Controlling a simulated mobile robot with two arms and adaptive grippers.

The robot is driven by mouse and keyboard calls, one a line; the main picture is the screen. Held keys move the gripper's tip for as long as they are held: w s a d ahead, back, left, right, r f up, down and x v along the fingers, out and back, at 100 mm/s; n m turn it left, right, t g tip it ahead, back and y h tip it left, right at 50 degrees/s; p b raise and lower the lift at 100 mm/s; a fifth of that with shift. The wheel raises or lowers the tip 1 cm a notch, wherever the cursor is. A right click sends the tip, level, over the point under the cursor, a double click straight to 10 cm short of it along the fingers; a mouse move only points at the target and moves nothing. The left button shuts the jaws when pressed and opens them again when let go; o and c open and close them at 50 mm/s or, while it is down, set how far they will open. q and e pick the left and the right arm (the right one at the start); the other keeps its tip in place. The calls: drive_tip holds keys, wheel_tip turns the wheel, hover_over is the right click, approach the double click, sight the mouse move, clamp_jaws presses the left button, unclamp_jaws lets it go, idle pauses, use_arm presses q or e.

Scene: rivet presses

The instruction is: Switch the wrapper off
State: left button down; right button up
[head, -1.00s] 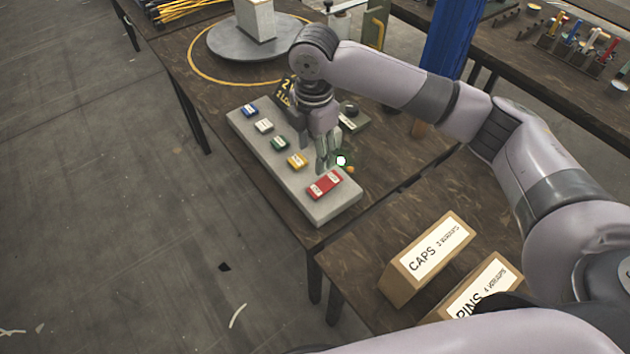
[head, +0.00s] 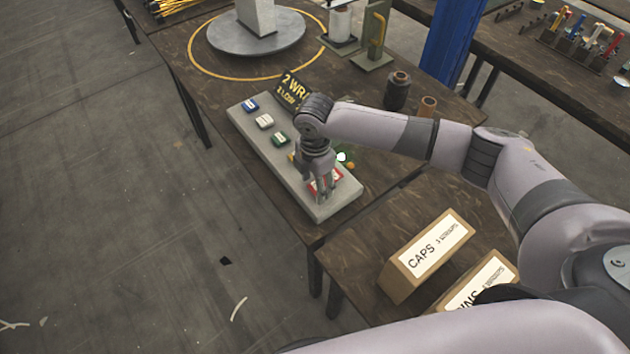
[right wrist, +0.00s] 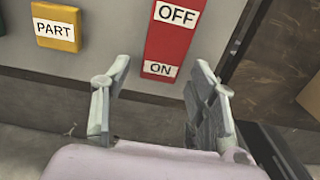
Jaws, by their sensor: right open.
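The grey control panel (head: 267,163) lies on the dark table with a row of coloured buttons. At its near end is the red switch (right wrist: 168,42), labelled OFF and ON in the right wrist view. The turntable (head: 228,42) stands at the back inside a yellow ring. My left gripper is not in view.
The yellow PART button (right wrist: 57,27) sits beside the red switch. Blue (head: 251,105), white (head: 264,121) and green (head: 281,138) buttons follow along the panel. A lit lamp (head: 341,157) is by the panel. The CAPS box (head: 428,258) stands on the nearer table.

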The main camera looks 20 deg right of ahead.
drive_tip(key=c, duration=1.2)
drive_tip(key=shift+o, duration=0.2)
drive_tip(key=shift+d+r+y+p, duration=0.15)
drive_tip(key=shift+r+y+p, duration=0.15)
drive_tip(key=shift+y+p, duration=0.3)
drive_tip(key=shift+d+g+y, duration=0.1)
drive_tip(key=shift+g+y, duration=0.2)
drive_tip(key=shift+g, duration=0.1)
drive_tip(key=shift+w+d+y, duration=0.15)
drive_tip(key=shift+d+y, duration=0.05)
drive_tip(key=shift+y, duration=0.5)
drive_tip(key=shift+r, duration=0.2)
drive_tip(key=o, duration=1.2)
drive_tip(key=shift+c, duration=0.2)
